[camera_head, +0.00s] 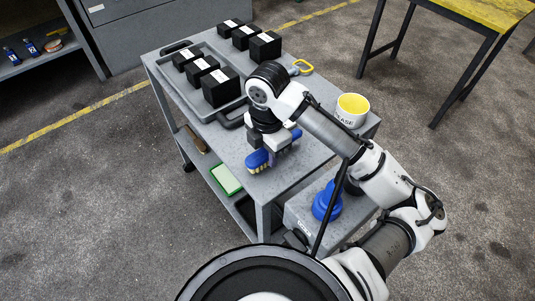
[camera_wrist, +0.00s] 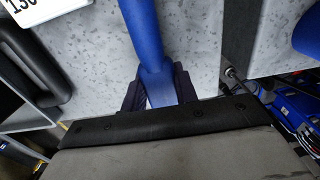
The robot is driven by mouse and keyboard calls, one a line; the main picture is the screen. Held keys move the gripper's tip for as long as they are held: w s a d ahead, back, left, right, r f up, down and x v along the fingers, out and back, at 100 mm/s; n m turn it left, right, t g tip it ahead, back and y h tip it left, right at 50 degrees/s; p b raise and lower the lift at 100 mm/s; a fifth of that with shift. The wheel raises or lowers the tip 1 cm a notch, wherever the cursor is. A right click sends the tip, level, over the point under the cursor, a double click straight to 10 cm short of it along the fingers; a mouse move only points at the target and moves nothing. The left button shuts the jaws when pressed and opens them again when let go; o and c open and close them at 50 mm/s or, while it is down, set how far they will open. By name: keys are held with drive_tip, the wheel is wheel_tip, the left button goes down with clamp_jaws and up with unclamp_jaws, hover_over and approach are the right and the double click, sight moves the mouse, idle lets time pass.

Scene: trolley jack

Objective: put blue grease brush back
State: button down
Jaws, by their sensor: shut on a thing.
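The blue grease brush (camera_head: 258,161) is at the front end of the grey trolley top (camera_head: 300,170), with pale bristles showing. My gripper (camera_head: 275,143) is shut on it from above. In the wrist view the blue handle (camera_wrist: 147,35) runs up the picture from between my gripper's fingers (camera_wrist: 158,92). I cannot tell whether the brush touches the top. A white pot marked grease (camera_head: 350,119), yellow inside, stands upright at the right of the top, apart from the brush.
A grey tray (camera_head: 172,82) with several labelled black blocks (camera_head: 221,87) lies at the left, with more blocks behind. A yellow-handled item (camera_head: 301,67) lies near the back edge. A blue object (camera_head: 327,203) sits lower right. A yellow-topped table (camera_head: 490,20) stands behind.

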drive_tip(key=shift+f, duration=0.65)
drive_tip(key=shift+f, duration=0.1)
drive_tip(key=shift+f, duration=0.15)
drive_tip(key=c, duration=1.1)
unclamp_jaws()
wheel_tip(320, 180, up, 12)
drive_tip(key=shift+r, duration=0.25)
